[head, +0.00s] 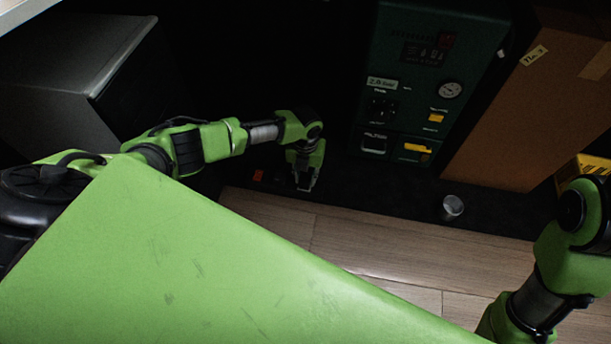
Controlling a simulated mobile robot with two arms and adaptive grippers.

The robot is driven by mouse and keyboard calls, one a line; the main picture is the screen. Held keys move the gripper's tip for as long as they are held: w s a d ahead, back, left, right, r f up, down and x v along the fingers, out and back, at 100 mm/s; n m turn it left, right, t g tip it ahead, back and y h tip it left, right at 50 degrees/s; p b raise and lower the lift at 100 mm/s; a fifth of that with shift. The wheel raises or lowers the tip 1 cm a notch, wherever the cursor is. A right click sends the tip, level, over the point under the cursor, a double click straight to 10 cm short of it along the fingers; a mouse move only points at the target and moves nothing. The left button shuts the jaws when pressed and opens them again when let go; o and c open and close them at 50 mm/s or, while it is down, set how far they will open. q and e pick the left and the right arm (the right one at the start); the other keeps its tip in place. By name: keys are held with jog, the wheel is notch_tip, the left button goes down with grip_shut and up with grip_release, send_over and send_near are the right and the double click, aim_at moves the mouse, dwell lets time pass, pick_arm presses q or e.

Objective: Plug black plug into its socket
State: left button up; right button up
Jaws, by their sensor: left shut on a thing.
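My left gripper (305,183) points down over the dark strip of floor, left of the dark green machine (452,60). It is shut on a small dark thing that looks like the black plug, mostly hidden between the fingers and hard to make out. The machine's front has a dark fitting (381,109) that may be a socket; I cannot tell for sure. The gripper is apart from the machine front. My right arm shows at the right edge, but its gripper is out of view.
The machine has a round gauge (450,90) and a yellow part (418,149). A small red thing (259,175) lies left of my left gripper. A metal cup (452,207) stands on the dark strip. A large brown box (535,105) stands at right. The wooden floor (400,245) is clear.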

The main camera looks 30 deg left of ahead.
pick_arm(q)
jog(key=shift+f, duration=0.1)
dwell(0.3)
jog(key=o, duration=1.1)
jog(key=shift+r, duration=0.4)
notch_tip(320, 180, up, 3)
jog(key=p, duration=0.2)
jog(key=shift+p, duration=0.3)
jog(key=s+d+f, duration=0.1)
jog(key=s+d, duration=0.4)
jog(key=d, duration=0.8)
jog(key=s+d, duration=0.4)
jog(key=d, duration=0.8)
jog(key=r+p, duration=0.1)
jog(key=r, duration=0.1)
jog(key=r+p, duration=0.1)
jog(key=r, duration=0.1)
jog(key=shift+s+d+r+p, duration=0.1)
jog(key=shift+s+r+p, duration=0.1)
jog(key=shift+r+p, duration=0.2)
